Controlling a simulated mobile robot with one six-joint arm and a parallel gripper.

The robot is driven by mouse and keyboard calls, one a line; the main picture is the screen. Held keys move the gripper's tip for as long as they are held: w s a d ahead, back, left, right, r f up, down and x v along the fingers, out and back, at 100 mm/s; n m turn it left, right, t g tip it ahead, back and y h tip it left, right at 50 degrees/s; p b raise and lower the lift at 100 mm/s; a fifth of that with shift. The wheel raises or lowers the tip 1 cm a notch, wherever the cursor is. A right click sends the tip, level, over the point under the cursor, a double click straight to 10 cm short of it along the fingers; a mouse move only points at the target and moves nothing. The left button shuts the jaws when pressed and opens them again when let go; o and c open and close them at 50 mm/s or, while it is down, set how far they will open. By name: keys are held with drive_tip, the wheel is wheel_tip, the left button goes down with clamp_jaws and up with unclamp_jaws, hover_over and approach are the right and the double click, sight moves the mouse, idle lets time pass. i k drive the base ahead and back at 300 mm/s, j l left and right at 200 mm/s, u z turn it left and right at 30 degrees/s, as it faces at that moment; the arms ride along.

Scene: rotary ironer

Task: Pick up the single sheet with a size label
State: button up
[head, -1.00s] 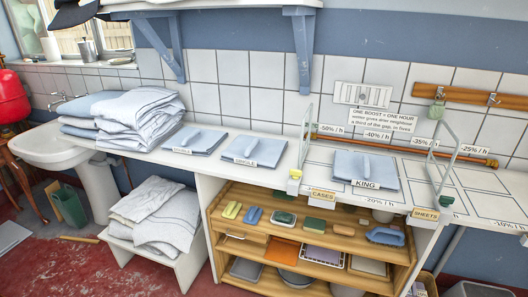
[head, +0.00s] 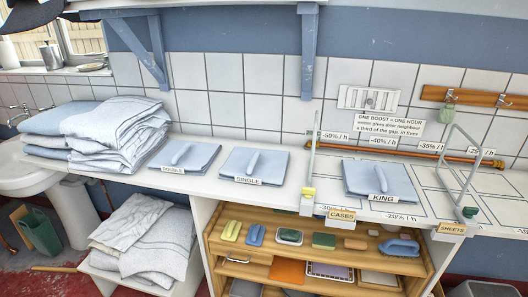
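The single sheet (head: 268,162) is a flat, folded light-blue square on the white counter, with a raised strip on top. A white size label reading "SINGLE" (head: 248,181) is at its front edge. A similar sheet to its left (head: 200,158) has a label that seems to read "DOUBLE". The king sheet (head: 400,176) lies to the right, labelled "KING", inside a marked grid. The single sheet lies flat with nothing on top of it but its strip. My gripper is not in view.
A tall pile of folded linen (head: 110,135) stands left of the labelled sheets. A wooden shelf unit (head: 225,262) with brushes and sponges is below. A blue-bracketed wall shelf (head: 308,50) hangs above.

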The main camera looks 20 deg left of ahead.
sight(246, 165)
drive_tip(key=i+j+z, duration=0.2)
drive_tip(key=j, duration=0.35)
drive_tip(key=k+j+z, duration=0.2)
drive_tip(key=j, duration=0.3)
drive_tip(key=i+j+z, duration=0.1)
drive_tip(key=j+z, duration=0.15)
drive_tip(key=j, duration=0.35)
drive_tip(key=j+z, duration=0.2)
drive_tip(key=j, duration=0.35)
drive_tip(key=k+j+z, duration=0.2)
drive_tip(key=j, duration=0.35)
drive_tip(key=j+z, duration=0.2)
drive_tip(key=j, duration=0.35)
